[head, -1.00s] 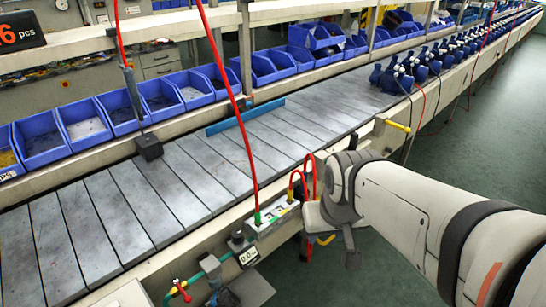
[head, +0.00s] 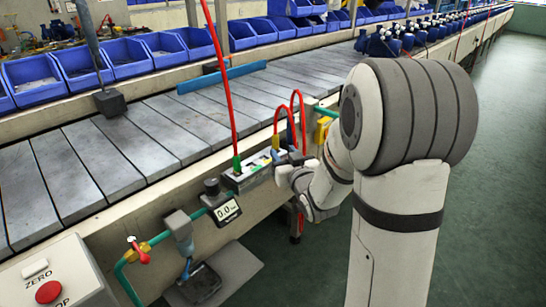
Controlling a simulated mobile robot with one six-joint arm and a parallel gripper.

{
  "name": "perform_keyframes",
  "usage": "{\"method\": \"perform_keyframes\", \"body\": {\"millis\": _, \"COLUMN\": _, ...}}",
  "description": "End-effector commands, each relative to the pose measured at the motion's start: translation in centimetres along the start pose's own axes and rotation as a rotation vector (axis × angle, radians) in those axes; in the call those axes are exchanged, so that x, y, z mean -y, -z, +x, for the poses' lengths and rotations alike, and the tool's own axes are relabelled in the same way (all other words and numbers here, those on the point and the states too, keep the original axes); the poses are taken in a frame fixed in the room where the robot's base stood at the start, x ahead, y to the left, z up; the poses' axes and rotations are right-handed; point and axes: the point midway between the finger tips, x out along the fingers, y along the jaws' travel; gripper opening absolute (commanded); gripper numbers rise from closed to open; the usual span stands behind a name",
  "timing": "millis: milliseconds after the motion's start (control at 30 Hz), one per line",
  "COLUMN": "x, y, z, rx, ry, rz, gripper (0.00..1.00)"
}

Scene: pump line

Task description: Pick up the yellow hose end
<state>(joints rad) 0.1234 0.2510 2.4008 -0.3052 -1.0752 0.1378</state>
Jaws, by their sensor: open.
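A yellow hose end (head: 275,142) on a looped red hose stands at the right end of the pale manifold block (head: 246,173) on the side of the line. A green hose end (head: 237,164) on a long red hose stands at the block's left part. My gripper (head: 287,172) is open, just below and right of the yellow hose end. My own arm partly hides it, and I cannot tell whether it touches anything.
A gauge (head: 227,210) reading 0.0 and a green pipe with a red valve handle (head: 139,250) are to the left. A control box with a red stop button (head: 48,292) is at lower left. Another yellow part (head: 322,130) is close right of my gripper. Green floor is free at right.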

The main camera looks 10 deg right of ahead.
Motion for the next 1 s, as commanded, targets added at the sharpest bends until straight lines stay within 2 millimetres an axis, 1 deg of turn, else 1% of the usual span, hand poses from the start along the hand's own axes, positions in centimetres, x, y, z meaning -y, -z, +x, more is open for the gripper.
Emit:
{"method": "perform_keyframes", "body": {"millis": 33, "x": 0.0, "y": -0.5, "z": 0.2, "rx": -0.013, "ry": 0.005, "rz": 0.001, "gripper": 0.41}}
{"method": "perform_keyframes", "body": {"millis": 167, "x": 0.1, "y": -0.3, "z": 1.4, "rx": -0.028, "ry": 0.010, "rz": 0.002, "gripper": 0.41}}
{"method": "perform_keyframes", "body": {"millis": 367, "x": 0.1, "y": -0.3, "z": 3.7, "rx": -0.026, "ry": 0.009, "rz": 0.002, "gripper": 0.41}}
{"method": "perform_keyframes", "body": {"millis": 600, "x": 0.0, "y": -0.2, "z": 7.2, "rx": -0.026, "ry": 0.010, "rz": 0.002, "gripper": 0.41}}
{"method": "perform_keyframes", "body": {"millis": 733, "x": 0.0, "y": -0.1, "z": 7.9, "rx": -0.026, "ry": 0.009, "rz": 0.002, "gripper": 0.41}}
{"method": "perform_keyframes", "body": {"millis": 933, "x": 0.1, "y": -0.1, "z": 7.9, "rx": -0.025, "ry": 0.009, "rz": 0.002, "gripper": 0.41}}
{"method": "perform_keyframes", "body": {"millis": 1000, "x": 0.1, "y": -0.1, "z": 7.9, "rx": -0.025, "ry": 0.009, "rz": 0.002, "gripper": 0.35}}
